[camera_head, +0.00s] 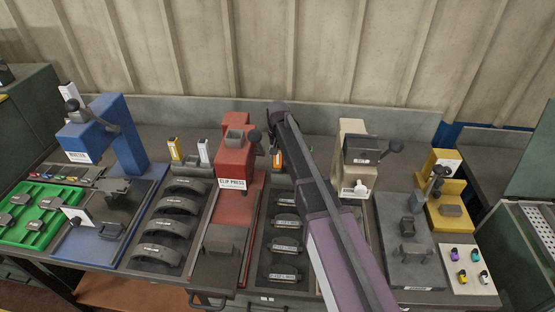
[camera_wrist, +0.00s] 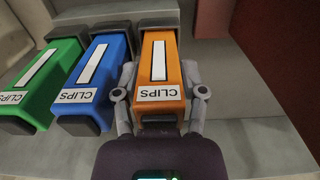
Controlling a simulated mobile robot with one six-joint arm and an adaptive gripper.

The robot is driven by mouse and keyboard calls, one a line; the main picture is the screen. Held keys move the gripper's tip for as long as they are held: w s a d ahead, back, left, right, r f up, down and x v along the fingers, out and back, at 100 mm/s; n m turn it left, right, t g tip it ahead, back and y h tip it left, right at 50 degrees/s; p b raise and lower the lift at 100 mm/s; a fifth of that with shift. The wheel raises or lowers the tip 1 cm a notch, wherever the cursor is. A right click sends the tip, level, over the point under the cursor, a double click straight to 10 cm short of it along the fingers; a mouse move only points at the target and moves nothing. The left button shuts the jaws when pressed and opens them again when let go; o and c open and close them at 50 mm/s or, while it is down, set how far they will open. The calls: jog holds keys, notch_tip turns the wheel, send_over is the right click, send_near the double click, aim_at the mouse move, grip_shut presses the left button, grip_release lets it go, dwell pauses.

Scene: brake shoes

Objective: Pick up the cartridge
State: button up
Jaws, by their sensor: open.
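An orange cartridge (camera_wrist: 171,62) labelled CLIPS stands between the fingers of my open gripper (camera_wrist: 160,82) in the wrist view. One finger is on each side of it, close to its sides; I cannot tell whether they touch. A bit of the orange cartridge (camera_head: 278,158) shows in the head view, left of my arm, which hides much of the area. A blue cartridge (camera_wrist: 93,96) and a green cartridge (camera_wrist: 40,92), also labelled CLIPS, stand to its left in the wrist view.
The red clip press (camera_head: 232,165) stands left of my arm. A yellow cartridge (camera_head: 174,149) and a white cartridge (camera_head: 203,151) stand further left. A tray (camera_head: 262,245) of dark brake parts lies in front. A beige press (camera_head: 351,150) stands to the right.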

dwell(0.3)
grip_shut()
jog(key=shift+r, duration=0.1)
notch_tip(320, 180, up, 10)
jog(key=p, duration=1)
dwell(0.7)
